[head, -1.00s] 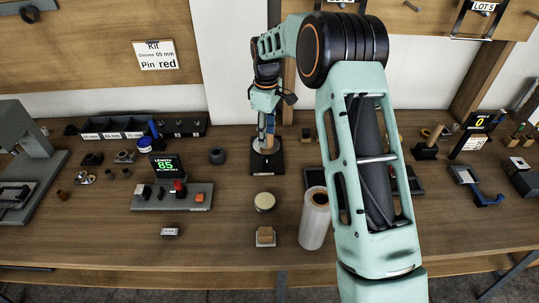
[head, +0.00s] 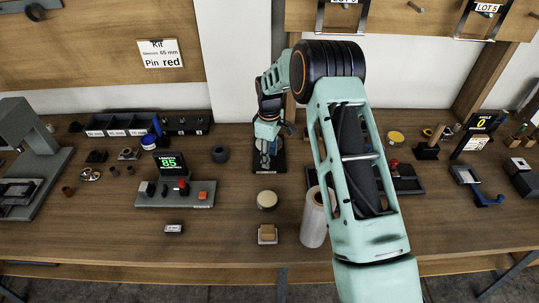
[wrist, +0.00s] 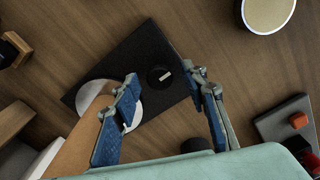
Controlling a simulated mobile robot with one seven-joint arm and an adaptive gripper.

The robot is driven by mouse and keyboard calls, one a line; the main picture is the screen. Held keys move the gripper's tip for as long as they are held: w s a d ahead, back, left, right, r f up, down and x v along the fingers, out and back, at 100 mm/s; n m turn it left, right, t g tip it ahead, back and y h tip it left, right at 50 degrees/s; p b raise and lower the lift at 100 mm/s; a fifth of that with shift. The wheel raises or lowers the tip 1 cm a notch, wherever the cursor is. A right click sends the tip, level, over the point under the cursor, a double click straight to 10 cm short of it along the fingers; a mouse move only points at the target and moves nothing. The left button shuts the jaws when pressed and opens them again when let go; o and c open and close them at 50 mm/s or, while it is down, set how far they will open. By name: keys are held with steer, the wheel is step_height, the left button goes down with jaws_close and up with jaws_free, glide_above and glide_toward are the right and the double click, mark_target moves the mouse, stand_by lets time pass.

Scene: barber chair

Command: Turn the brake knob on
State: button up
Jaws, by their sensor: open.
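The brake knob is a small round black knob (wrist: 160,76) with a white pointer mark, on a dark rectangular base plate (wrist: 128,55) in the wrist view. A white round part (wrist: 93,92) and a tan wooden piece (wrist: 72,148) stand at the plate's left, partly behind a finger. My gripper (wrist: 168,97) is open and empty, its blue-padded fingers on either side of the knob in the picture; I cannot tell their height above it. In the head view my gripper (head: 267,153) is over the same dark base (head: 279,168) and hides the knob.
A round tan-topped container (head: 267,199) and a small wooden block (head: 268,234) stand in front of the base. A control box (head: 175,195) with a screen reading 85 is to the left. Bare tabletop lies between them.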

steer(key=shift+c, duration=0.5)
jaws_close()
steer(key=shift+m+b, duration=0.3)
steer(key=m+b, duration=0.2)
steer(key=m, duration=0.1)
steer(key=shift+f+m+b, duration=0.1)
steer(key=shift+m+b, duration=0.2)
steer(key=shift+b, duration=0.1)
steer(key=m+b, duration=0.2)
steer(key=m, duration=0.2)
steer(key=shift+m, duration=0.3)
steer(key=m+b, duration=0.1)
steer(key=m, duration=0.8)
steer(key=shift+b, duration=0.35)
